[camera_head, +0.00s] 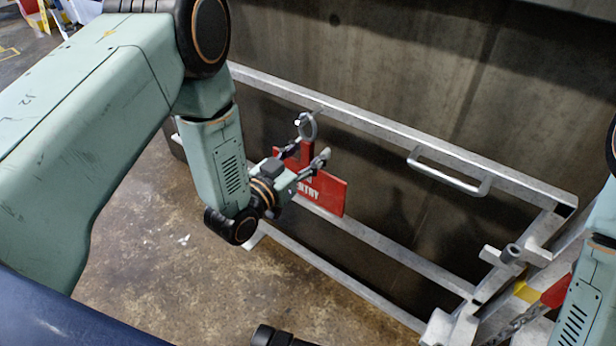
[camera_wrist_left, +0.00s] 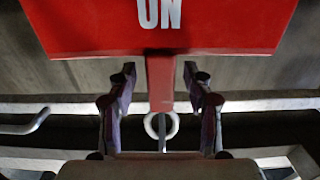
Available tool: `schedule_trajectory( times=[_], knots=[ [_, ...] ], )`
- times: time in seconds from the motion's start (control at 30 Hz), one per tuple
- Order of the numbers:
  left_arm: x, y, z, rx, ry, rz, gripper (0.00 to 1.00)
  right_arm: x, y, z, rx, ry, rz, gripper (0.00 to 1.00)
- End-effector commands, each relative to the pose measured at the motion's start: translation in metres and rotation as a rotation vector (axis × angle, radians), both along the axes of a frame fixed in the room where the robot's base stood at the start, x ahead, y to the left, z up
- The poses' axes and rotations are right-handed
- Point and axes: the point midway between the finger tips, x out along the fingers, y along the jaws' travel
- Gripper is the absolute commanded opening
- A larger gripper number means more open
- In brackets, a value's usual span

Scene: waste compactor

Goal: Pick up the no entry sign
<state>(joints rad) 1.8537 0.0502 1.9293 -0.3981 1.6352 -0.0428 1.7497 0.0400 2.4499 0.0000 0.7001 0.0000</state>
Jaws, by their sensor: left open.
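The no entry sign (camera_head: 328,194) is a red plate with white lettering and a narrow red stem on top. It hangs by a metal ring (camera_head: 309,126) at the top rail of the grey metal frame. My left gripper (camera_head: 311,141) is open at the stem, just below the ring, and hides part of the sign. In the left wrist view the plate (camera_wrist_left: 160,38) appears upside down. There the stem stands between the two open fingers (camera_wrist_left: 160,82), with a gap on each side. The ring (camera_wrist_left: 161,126) shows beyond them. My right gripper is not in view.
The metal frame (camera_head: 380,132) has a top rail, lower rails and a protruding handle (camera_head: 448,172) right of the sign. A dark wall (camera_head: 400,60) stands behind it. Bare concrete floor (camera_head: 180,260) lies in front. A chain (camera_head: 520,322) hangs at lower right.

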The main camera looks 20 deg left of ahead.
Motion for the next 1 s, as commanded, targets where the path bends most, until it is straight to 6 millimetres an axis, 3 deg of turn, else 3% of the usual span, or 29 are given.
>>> schedule_trajectory(
  times=[0.1, 0.7, 1.0],
  knots=[
    [0.0001, 0.0006, 0.0005, 0.0, 0.0, 0.001, 0.51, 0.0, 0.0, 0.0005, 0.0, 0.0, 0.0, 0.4],
    [-0.0005, 0.0007, 0.0003, -0.001, 0.0, 0.001, 0.0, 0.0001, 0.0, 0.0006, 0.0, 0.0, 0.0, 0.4],
    [-0.0004, 0.0006, 0.0004, 0.0, -0.001, 0.001, 0.0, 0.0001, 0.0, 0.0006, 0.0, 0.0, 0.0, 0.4]
  ],
)
